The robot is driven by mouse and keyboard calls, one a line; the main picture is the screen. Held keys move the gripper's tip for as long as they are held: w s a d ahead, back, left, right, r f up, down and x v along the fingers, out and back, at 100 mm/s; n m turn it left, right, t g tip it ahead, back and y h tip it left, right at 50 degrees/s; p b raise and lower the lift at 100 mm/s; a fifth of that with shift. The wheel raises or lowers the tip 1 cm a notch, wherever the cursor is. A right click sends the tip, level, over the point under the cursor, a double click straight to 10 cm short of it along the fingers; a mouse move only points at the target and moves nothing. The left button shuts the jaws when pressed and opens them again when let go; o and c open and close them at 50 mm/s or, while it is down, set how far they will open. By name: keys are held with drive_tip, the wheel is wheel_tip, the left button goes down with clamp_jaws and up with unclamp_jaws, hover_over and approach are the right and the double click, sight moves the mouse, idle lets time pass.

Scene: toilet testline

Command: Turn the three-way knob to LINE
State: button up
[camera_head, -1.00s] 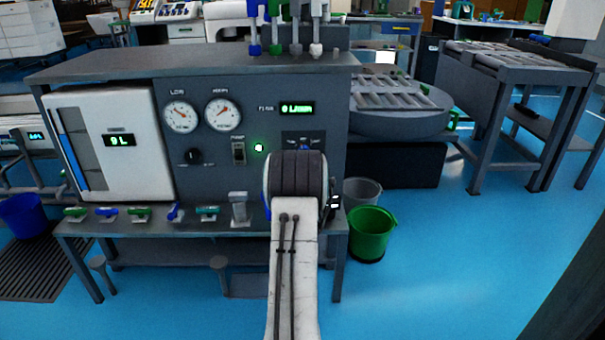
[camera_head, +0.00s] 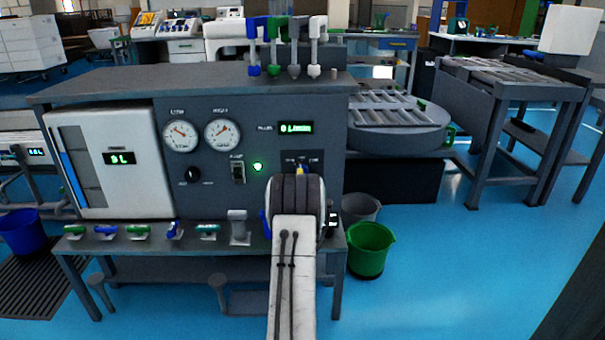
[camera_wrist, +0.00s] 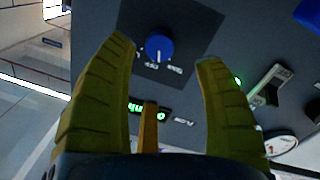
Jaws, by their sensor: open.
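The three-way knob (camera_wrist: 159,47) is round and blue on a dark square plate in the wrist view. A white pointer mark shows on its lower side, towards small white labels too blurred to read surely. My gripper (camera_wrist: 166,52) is open, its two yellow fingers on either side of the knob with gaps to both. Whether the fingertips reach knob depth I cannot tell. In the head view, the knob's label plate (camera_head: 302,158) shows above my wrist, with a bit of yellow finger in front; my wrist hides the knob itself.
The grey console (camera_head: 225,95) also bears two gauges, a black knob (camera_head: 193,174), a pump switch (camera_head: 238,172) and a lit green lamp (camera_head: 257,167). In the wrist view, the switch (camera_wrist: 268,85) and green display (camera_wrist: 150,110) are near my fingers. A green bucket (camera_head: 370,250) stands right.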

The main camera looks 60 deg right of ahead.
drive_tip(key=shift+n, duration=0.8)
drive_tip(key=shift+b+x, duration=1)
drive_tip(key=shift+x, duration=3.15)
drive_tip(key=shift+f, duration=0.15)
drive_tip(key=shift+c, duration=0.3)
drive_tip(key=c, duration=1.1)
drive_tip(key=shift+c, duration=0.2)
drive_tip(key=shift+m, duration=3)
